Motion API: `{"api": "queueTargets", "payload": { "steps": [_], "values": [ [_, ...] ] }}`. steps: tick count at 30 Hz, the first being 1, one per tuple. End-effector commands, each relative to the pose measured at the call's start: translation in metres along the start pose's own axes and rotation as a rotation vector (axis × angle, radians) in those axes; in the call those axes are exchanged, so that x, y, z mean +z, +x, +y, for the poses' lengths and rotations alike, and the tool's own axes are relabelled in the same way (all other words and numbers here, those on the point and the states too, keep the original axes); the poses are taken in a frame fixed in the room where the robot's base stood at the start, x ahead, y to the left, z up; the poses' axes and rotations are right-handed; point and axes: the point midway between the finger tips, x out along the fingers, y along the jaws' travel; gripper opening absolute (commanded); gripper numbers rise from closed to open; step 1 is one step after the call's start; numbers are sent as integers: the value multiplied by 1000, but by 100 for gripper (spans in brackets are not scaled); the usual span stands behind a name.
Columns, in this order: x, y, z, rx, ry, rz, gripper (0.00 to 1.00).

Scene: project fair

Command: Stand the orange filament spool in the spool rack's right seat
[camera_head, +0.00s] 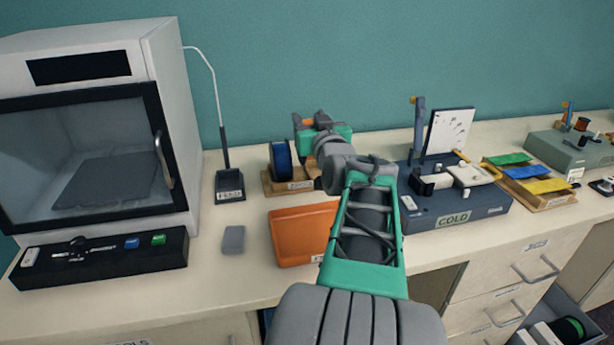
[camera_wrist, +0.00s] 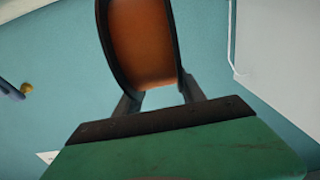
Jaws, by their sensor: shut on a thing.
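The orange filament spool (camera_wrist: 142,45) has dark flanges and fills the top middle of the wrist view. My gripper (camera_wrist: 160,96) is shut on it, one finger at each side. In the head view only a small orange part of the spool (camera_head: 306,121) shows beside my gripper (camera_head: 303,124), above the rack. The wooden spool rack (camera_head: 288,187) stands near the wall. A blue spool (camera_head: 281,160) stands upright in its left seat. My arm hides most of the rack's right side, so I cannot see the right seat clearly.
An orange tray (camera_head: 298,235) lies in front of the rack. A soldering-iron-like stand (camera_head: 230,185) is at its left, beside the white printer cabinet (camera_head: 175,110). A dark station marked COLD (camera_head: 455,212) stands to the right. Free counter lies around the grey block (camera_head: 233,240).

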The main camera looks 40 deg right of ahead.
Motion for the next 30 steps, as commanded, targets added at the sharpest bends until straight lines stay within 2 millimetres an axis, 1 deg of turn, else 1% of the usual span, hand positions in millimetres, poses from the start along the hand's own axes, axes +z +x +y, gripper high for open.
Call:
{"api": "queueTargets", "payload": {
  "steps": [1,3,5,8,12,14,15,18,21,26,30],
  "values": [
    [-3,-2,11,12,-1,2,0],
    [-5,0,18,16,1,1,0],
    [-2,8,22,15,3,-3,0],
    [9,32,28,11,5,-5,0],
    [27,70,42,11,5,-3,0],
    [36,86,48,11,5,-4,0],
    [48,92,51,12,5,-5,0],
    [68,108,58,12,5,-3,0],
    [81,118,62,13,3,0,0],
    [96,128,68,16,3,0,0],
    [120,126,68,17,4,0,0]
  ]
}}
